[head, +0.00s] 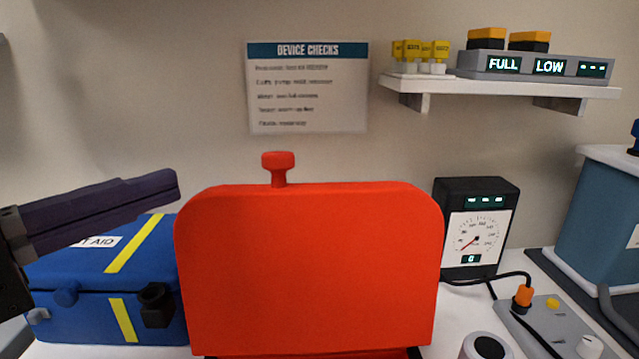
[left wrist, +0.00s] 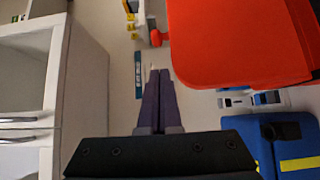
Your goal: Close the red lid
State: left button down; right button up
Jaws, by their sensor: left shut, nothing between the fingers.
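The red lid (head: 310,270) stands upright, open, in the middle of the head view, with a red knob (head: 278,168) on its top edge. The box under it is mostly hidden below the picture's edge. The lid (left wrist: 235,45) also fills the upper right of the left wrist view. My left gripper (head: 172,184) is shut and empty, to the left of the lid near its top left corner, above the blue first aid box, and apart from the lid. Its closed fingers (left wrist: 158,75) also show in the left wrist view. My right gripper is in neither view.
A blue first aid box (head: 70,275) with yellow stripes sits left of the lid. A black gauge device (head: 475,190) stands behind on the right, with a grey panel (head: 560,325) and cables in front. The space above the lid is clear.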

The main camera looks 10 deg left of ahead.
aim_at(240, 186)
pick_arm(q)
jog(key=p+x, duration=0.2)
jog(key=x, duration=0.2)
jog(key=p+x, duration=0.1)
jog(key=x, duration=0.3)
jog(key=shift+w+d+r+p, duration=0.2)
jog(key=shift+w+r+p, duration=0.1)
jog(key=shift+p, duration=0.1)
jog(key=shift+w+d+f, duration=0.15)
jog(key=shift+w+d, duration=0.05)
jog(key=shift+w, duration=0.15)
